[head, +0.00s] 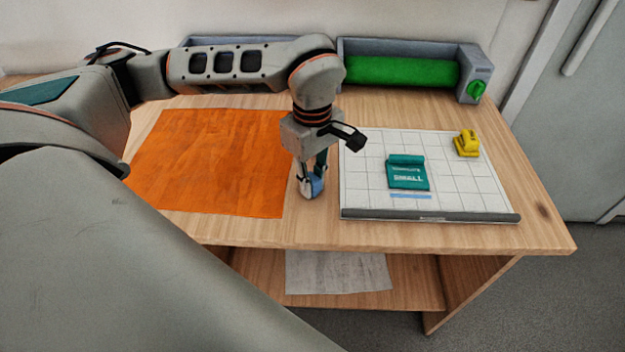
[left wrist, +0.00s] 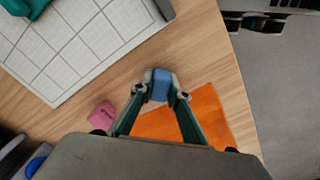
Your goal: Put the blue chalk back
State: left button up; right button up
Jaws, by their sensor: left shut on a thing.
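My left gripper (head: 312,192) is shut on the blue chalk (head: 318,186), with its fingers pointing down. In the left wrist view the blue chalk (left wrist: 160,86) sits between the two fingertips (left wrist: 160,94). In the head view it is over the bare strip of wooden table between the orange sheet (head: 205,165) and the white gridded board (head: 361,180). I cannot tell whether the chalk touches the table. My right gripper is in neither view.
A teal block (head: 408,175) and a yellow tool (head: 467,143) are on the board. A pink piece (left wrist: 102,115) lies beside it. A green roll (head: 400,71) in a grey holder stands behind. A paper sheet (head: 335,272) lies on the lower shelf. The table's front right is clear.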

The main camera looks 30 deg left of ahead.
aim_at(313, 178)
pick_arm(q)
jog(key=o, duration=0.9)
notch_tip(313, 178, up, 12)
dwell(0.3)
dwell(0.5)
